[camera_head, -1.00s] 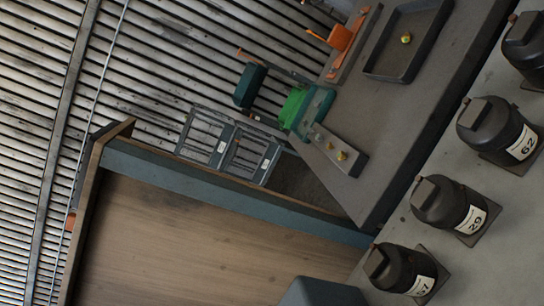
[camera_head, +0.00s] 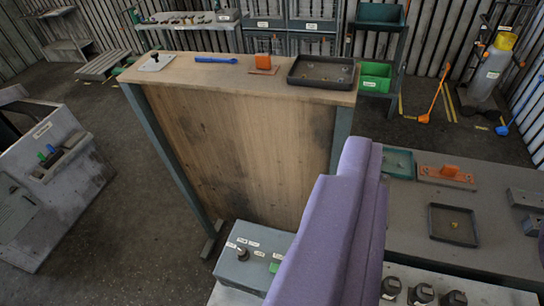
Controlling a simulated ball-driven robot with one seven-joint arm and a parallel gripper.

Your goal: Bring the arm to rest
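My gripper and its fingertips do not show in the current view. A large lavender form, too close to tell what it is, fills the lower middle and hides part of the benches behind it. The task names no other object. The view looks down over a wooden-topped workbench (camera_head: 200,78), with a grey bench (camera_head: 405,222) to its right.
A control console (camera_head: 45,185) stands at left. A yellow-topped gas cylinder (camera_head: 489,72) stands back right. Open floor (camera_head: 130,130) lies between console and workbench.

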